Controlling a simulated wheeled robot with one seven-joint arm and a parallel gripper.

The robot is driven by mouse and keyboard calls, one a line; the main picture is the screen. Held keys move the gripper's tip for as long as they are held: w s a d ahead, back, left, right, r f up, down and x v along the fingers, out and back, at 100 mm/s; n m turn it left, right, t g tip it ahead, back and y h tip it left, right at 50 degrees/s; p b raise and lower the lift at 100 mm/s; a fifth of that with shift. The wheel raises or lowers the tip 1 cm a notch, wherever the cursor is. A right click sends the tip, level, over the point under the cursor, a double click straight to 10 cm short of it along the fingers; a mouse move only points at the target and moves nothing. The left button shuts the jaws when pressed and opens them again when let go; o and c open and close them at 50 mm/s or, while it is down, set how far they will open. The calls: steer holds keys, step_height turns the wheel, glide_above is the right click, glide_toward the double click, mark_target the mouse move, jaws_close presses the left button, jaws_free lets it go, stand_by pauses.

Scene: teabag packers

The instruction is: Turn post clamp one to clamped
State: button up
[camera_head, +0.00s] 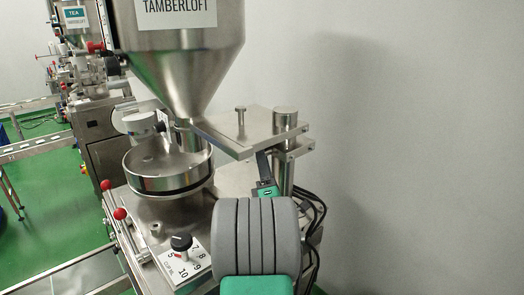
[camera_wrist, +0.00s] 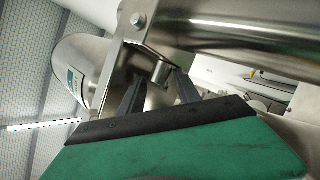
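The post clamp (camera_head: 296,151) is a metal block around the upright steel post (camera_head: 285,122), at the right end of a flat plate. In the wrist view the post (camera_wrist: 235,38) runs across the top, with the clamp's bolted metal bracket (camera_wrist: 122,50) at its left. A short metal cylinder (camera_wrist: 160,72) sticks out beside the bracket; I cannot tell whether it is the clamp's handle. My gripper (camera_wrist: 159,88) is open, its two dark fingers on either side of this cylinder, with no clear contact. In the head view my gripper (camera_head: 262,162) is beside the post, just below the plate.
The flat plate (camera_head: 236,134) carries a small upright pin (camera_head: 240,118). The large steel hopper (camera_head: 185,55) and round bowl (camera_head: 168,174) stand left of my arm. A black knob on a numbered dial (camera_head: 181,242) and red-knobbed levers (camera_head: 120,213) are lower left. Black cables hang behind the post.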

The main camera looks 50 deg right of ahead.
steer(key=shift+c, duration=0.4)
jaws_close()
